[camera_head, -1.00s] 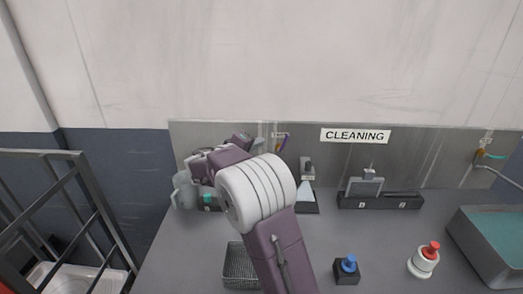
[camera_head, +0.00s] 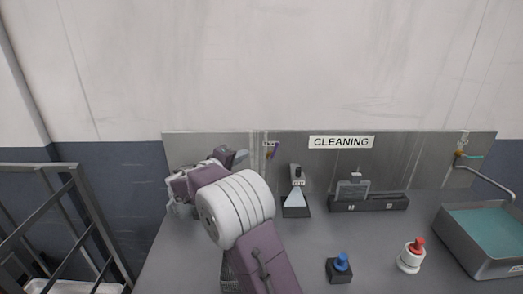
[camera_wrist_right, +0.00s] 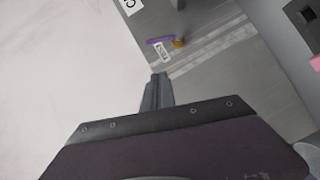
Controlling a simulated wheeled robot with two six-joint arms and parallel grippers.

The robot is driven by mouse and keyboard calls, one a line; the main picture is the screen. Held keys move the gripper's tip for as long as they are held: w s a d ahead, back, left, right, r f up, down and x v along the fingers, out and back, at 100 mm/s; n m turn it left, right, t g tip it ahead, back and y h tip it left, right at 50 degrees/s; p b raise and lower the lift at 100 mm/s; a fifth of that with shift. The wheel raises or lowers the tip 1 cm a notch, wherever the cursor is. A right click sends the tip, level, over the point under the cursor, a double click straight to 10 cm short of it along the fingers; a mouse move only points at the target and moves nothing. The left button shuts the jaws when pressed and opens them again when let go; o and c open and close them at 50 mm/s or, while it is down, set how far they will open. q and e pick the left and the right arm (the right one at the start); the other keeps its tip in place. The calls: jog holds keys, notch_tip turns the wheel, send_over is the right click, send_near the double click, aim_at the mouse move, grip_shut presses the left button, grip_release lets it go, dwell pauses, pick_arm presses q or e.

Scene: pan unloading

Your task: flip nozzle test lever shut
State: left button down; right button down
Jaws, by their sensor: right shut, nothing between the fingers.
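The small purple lever (camera_head: 274,150) is on the back panel, left of the CLEANING sign, with a small label beside it. In the right wrist view the purple lever (camera_wrist_right: 160,41) extends to the left from a brass fitting (camera_wrist_right: 179,43). My right gripper (camera_head: 240,156) is shut and empty, just left of the lever in the head view. In the right wrist view the closed fingertips (camera_wrist_right: 159,76) point toward the label (camera_wrist_right: 162,51) and lever, with a visible gap in the picture. Actual contact or depth is hard to judge. My left gripper does not show.
On the counter are a spray-like dark stand (camera_head: 296,207), a black rack (camera_head: 368,203), a blue-topped button (camera_head: 340,265) and a red-topped white one (camera_head: 410,256). A water-filled sink (camera_head: 465,243) is at right.

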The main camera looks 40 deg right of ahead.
jog(key=p, duration=0.4)
send_near(274, 151)
jog(key=w+d+r, duration=0.2)
jog(key=w+d, duration=0.1)
jog(key=w, duration=0.2)
jog(key=d, duration=0.1)
jog(key=s+d+f, duration=0.1)
jog(key=s+d, duration=0.1)
jog(key=shift+d+f, duration=0.15)
jog(key=shift+f, duration=0.2)
